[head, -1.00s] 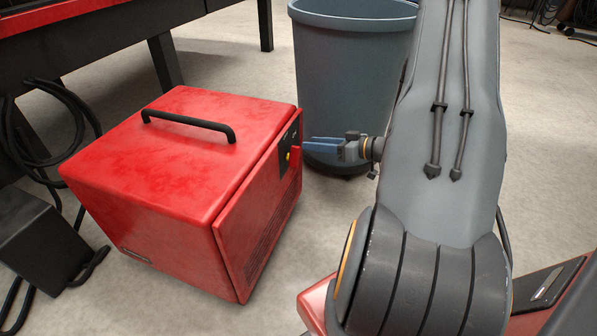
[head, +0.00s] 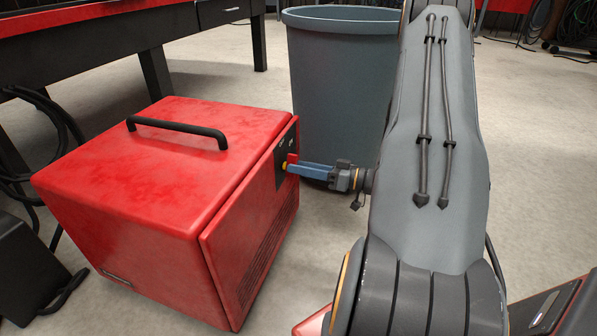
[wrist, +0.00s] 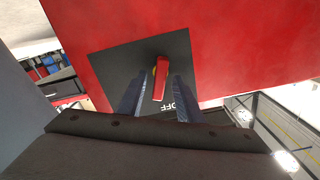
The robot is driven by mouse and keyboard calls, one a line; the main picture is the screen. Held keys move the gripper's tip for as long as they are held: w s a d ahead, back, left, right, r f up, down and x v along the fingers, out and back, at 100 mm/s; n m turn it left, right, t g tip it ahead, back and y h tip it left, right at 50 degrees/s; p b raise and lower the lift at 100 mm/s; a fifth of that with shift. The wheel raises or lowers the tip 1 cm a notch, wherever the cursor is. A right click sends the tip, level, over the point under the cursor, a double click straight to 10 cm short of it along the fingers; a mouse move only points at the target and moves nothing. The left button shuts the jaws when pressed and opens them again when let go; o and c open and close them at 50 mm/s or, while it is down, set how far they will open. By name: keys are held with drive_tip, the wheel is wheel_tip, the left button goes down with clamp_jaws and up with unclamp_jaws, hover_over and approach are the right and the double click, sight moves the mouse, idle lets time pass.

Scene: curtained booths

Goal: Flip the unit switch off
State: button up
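The unit is a red box (head: 150,185) with a black handle on top, standing on the floor. Its switch is a red lever (wrist: 160,82) on a black panel (wrist: 110,62) on the box's front face. The word OFF is printed on the panel, partly hidden by a finger. In the head view, the lever (head: 292,158) shows beside a small yellow part. My gripper (wrist: 160,90) has its two blue fingers apart, one on each side of the lever, with a gap visible on both sides. In the head view, my gripper (head: 290,168) reaches the panel from the right.
A grey bin (head: 342,85) stands just behind the gripper. A red and black table (head: 110,40) is at the upper left. Black cables and a dark box (head: 30,265) lie left of the unit. Open floor shows at the right.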

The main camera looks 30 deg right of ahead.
drive_tip(key=shift+w+a, duration=0.2)
drive_tip(key=shift+w, duration=0.05)
clamp_jaws()
drive_tip(key=n+p, duration=0.4)
drive_tip(key=p, duration=0.2)
drive_tip(key=shift+s, duration=0.1)
drive_tip(key=shift+n, duration=0.3)
unclamp_jaws()
